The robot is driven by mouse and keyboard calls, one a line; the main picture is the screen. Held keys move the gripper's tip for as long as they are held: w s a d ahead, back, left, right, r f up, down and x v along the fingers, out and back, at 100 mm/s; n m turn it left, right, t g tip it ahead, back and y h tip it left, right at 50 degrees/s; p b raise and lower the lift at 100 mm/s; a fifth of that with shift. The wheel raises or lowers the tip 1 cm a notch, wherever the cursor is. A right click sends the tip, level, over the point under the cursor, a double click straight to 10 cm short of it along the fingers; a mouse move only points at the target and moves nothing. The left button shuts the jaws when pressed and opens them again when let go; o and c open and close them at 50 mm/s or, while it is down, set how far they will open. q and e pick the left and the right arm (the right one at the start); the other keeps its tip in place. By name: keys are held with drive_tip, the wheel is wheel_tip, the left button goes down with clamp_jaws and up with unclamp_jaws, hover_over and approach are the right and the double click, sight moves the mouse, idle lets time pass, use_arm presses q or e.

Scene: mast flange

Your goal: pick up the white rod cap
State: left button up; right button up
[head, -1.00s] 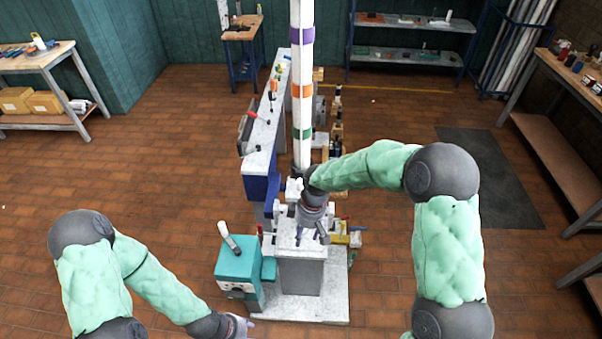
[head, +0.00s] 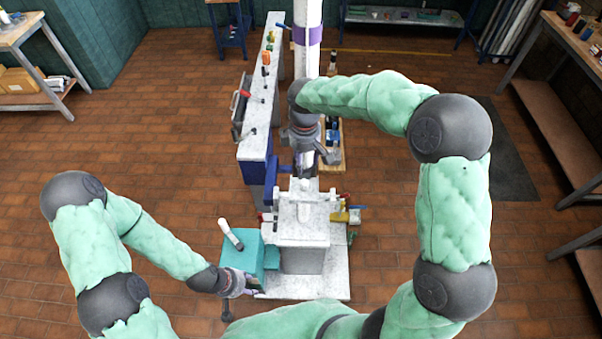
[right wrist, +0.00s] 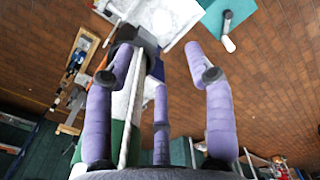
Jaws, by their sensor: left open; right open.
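I cannot tell for certain which piece is the white rod cap. A white-ended rod (head: 229,233) leans up from the teal box (head: 243,255); it also shows in the right wrist view (right wrist: 228,42). A white crosspiece (head: 304,195) lies on top of the grey-white pedestal (head: 300,225). My right gripper (head: 307,166) hangs in front of the white mast, above and behind the pedestal. Its purple fingers (right wrist: 168,75) are spread with nothing gripped between them. My left gripper (head: 252,291) is open, low beside the front of the teal box, apart from the rod.
The tall white mast (head: 307,60) with a purple band stands behind the pedestal. A long narrow bench (head: 258,120) with small tools runs back on the left of it. Workbenches stand at the far left and right.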

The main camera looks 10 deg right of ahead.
sight(303, 181)
drive_tip(key=f, duration=0.3)
drive_tip(key=shift+s+f, duration=0.35)
drive_tip(key=shift+f, duration=0.05)
drive_tip(key=shift+w+f, duration=0.15)
drive_tip(key=shift+f, duration=0.75)
drive_tip(key=shift+a+f, duration=0.15)
drive_tip(key=shift+f, duration=2.2)
drive_tip(key=c, duration=1)
